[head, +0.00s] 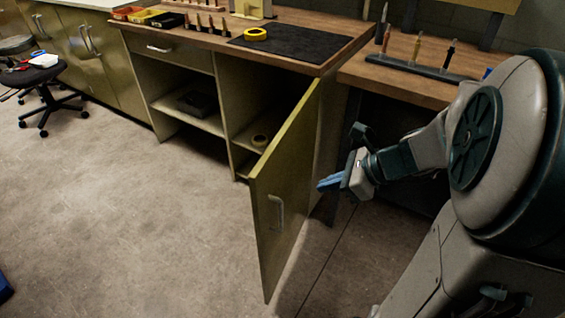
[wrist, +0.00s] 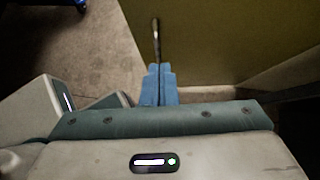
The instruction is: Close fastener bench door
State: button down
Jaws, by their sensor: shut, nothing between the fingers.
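The fastener bench door (head: 283,190) is olive-green and stands swung wide open, out from the right side of the bench cabinet. Its metal handle (head: 276,213) is on the face toward the lower left, near the free edge. My gripper (head: 322,186) is to the right of the door, with its blue fingers pointing left toward it. In the wrist view the blue fingers (wrist: 160,72) are together with nothing between them, and the door panel (wrist: 215,40) fills the upper right. A dark rod-like shape (wrist: 156,38) shows just beyond the fingertips. I cannot tell whether the fingers touch the door.
The open cabinet has shelves (head: 190,117) with a dark box and a tape roll. The worktop carries a black mat (head: 300,42) and yellow tape (head: 255,34). A second bench (head: 430,85) stands at right. A stool (head: 45,75) is far left. The floor (head: 140,215) left of the door is clear.

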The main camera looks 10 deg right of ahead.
jog(key=b, duration=0.5)
send_near(270, 191)
jog(key=shift+x, duration=3)
jog(key=shift+m, duration=0.3)
